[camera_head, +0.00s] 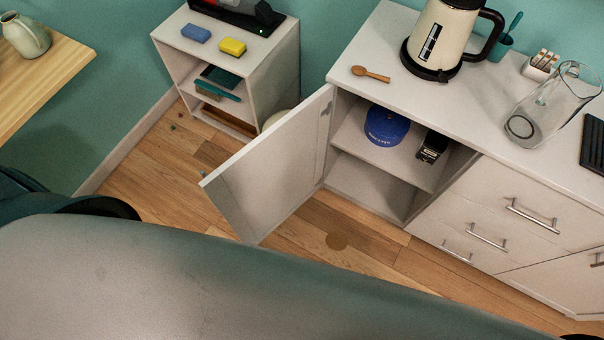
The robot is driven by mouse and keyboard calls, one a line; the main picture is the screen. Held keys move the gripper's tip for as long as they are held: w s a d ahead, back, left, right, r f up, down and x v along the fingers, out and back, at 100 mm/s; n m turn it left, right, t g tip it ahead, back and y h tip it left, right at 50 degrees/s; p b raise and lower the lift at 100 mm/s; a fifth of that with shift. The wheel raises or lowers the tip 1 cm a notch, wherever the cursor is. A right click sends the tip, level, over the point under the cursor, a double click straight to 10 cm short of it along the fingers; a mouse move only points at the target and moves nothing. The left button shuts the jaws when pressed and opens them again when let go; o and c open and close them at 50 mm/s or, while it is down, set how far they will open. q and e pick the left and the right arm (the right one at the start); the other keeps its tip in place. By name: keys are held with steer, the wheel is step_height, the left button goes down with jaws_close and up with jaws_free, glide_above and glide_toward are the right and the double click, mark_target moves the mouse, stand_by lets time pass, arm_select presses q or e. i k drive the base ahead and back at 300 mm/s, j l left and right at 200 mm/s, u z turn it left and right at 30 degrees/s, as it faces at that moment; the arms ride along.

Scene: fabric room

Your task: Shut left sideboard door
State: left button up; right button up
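The white left sideboard door (272,168) stands wide open, swung out to the left from the sideboard (376,56). Its inner face shows, and a small part of its handle (203,174) shows at the outer edge. The open compartment holds a blue round tin (387,125) and a small black item (432,147) on its shelf. Neither of my grippers is in view. A large pale part of my own body covers the bottom of the view.
A kettle (444,36), a wooden spoon (371,74) and a glass jug (550,104) rest on the sideboard top. A small open shelf unit (272,73) stands behind the door. Wooden floor (160,172) lies clear left of the door. Drawers (515,200) right of the compartment are shut.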

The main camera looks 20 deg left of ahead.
mark_target(263, 184)
steer(key=j+z, duration=0.2)
steer(key=z, duration=0.15)
steer(key=k+j+z, duration=0.1)
steer(key=z, duration=0.2)
steer(key=k+j+z, duration=0.1)
steer(key=z, duration=0.25)
steer(key=k+j+z, duration=0.25)
steer(key=k+j, duration=0.45)
steer(key=k+j+z, duration=0.2)
steer(key=k+j, duration=0.5)
steer(key=k, duration=0.05)
